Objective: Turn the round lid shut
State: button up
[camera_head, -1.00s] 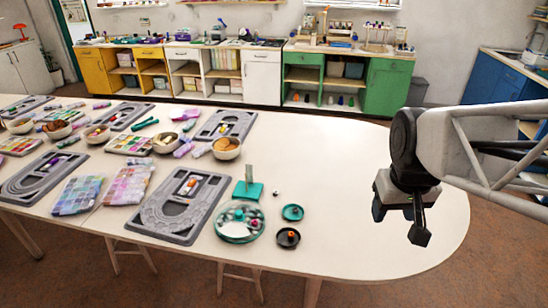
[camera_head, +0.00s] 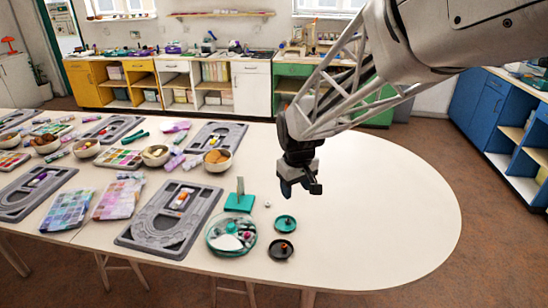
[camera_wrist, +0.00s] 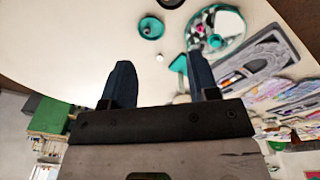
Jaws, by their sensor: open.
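A round case (camera_head: 231,252) with a teal rim stands on the table, left of and below my gripper in the head view. White areas and some coloured beads show on its top. I cannot tell how far its round lid is turned. The case also shows at the top of the wrist view (camera_wrist: 231,42). My gripper (camera_head: 301,189) is open and empty, above the table to the right of the case. In the wrist view its two dark fingers (camera_wrist: 160,62) stand wide apart, and the case lies beyond the right finger.
A teal dish (camera_head: 285,222) and a black dish (camera_head: 281,250) stand right of the case. A teal stand (camera_head: 239,203) with an upright piece and a small white bead (camera_head: 267,204) are behind it. A grey bead board (camera_head: 150,233) lies left. The table's right end is clear.

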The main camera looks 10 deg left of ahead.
jog(key=w+a+f+n, duration=0.1)
jog(key=w+a+f, duration=0.1)
jog(key=a+f, duration=0.25)
jog(key=w+a+f+n, duration=0.1)
jog(key=w+a+f, duration=0.2)
jog(key=a, duration=0.3)
jog(key=n, duration=0.3)
send_over(231, 225)
jog(key=shift+g, duration=0.4)
notch_tip(231, 225, down, 10)
jog(key=shift+s+a+r, duration=0.1)
jog(key=shift+r, duration=0.05)
jog(key=shift+f, duration=0.2)
jog(key=shift+f, duration=3.7)
jog(key=shift+c, duration=0.2)
grip_shut()
